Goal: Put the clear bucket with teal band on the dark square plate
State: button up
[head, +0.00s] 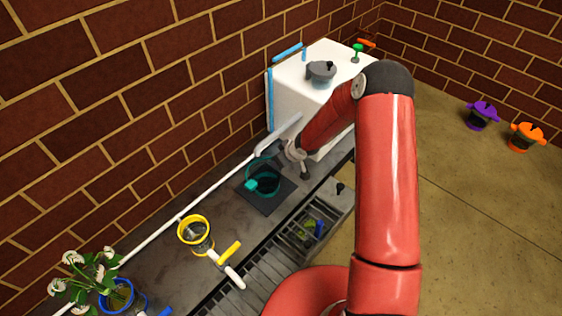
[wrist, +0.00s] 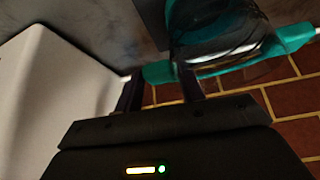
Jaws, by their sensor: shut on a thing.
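The clear bucket with teal band (head: 264,186) shows over the dark square plate (head: 267,207) on the counter in the head view. Whether its base touches the plate or hangs just above it, I cannot tell. In the wrist view the bucket (wrist: 215,38) fills the upper right, with a teal lug on each side. My gripper (wrist: 160,82) is shut on the near teal lug, one dark finger on each side of it.
A white block (head: 309,88) with a grey pot (head: 321,72) on it stands behind my gripper. A yellow-rimmed bucket (head: 195,234) and a potted plant (head: 115,294) stand on the counter to the left. A brick wall runs along the back.

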jog(key=shift+a, duration=0.1)
jog(key=o, duration=1.1)
jog(key=s+d+r+m+h+p, duration=0.15)
jog(key=s+d+r, duration=0.35)
jog(key=r, duration=0.6)
jog(key=s+d+r+m+h+p, duration=0.1)
jog(key=s+d+r+h, duration=0.3)
jog(key=r, duration=0.6)
jog(key=s+d+r+m+h+p, duration=0.15)
jog(key=s+d+r, duration=0.4)
jog(key=r, duration=0.55)
jog(key=s+a+r+m+y, duration=0.1)
jog(key=s+r, duration=0.2)
jog(key=s, duration=0.4)
jog(key=s+r+m+y, duration=0.1)
jog(key=s+r, duration=0.1)
jog(key=s, duration=0.4)
jog(key=s+a+r+m+y, duration=0.1)
jog(key=s+r, duration=0.2)
jog(key=s, duration=0.4)
jog(key=shift+s+a+r+m+t, duration=0.3)
jog(key=shift+s+a+m, duration=0.05)
jog(key=shift+m, duration=0.05)
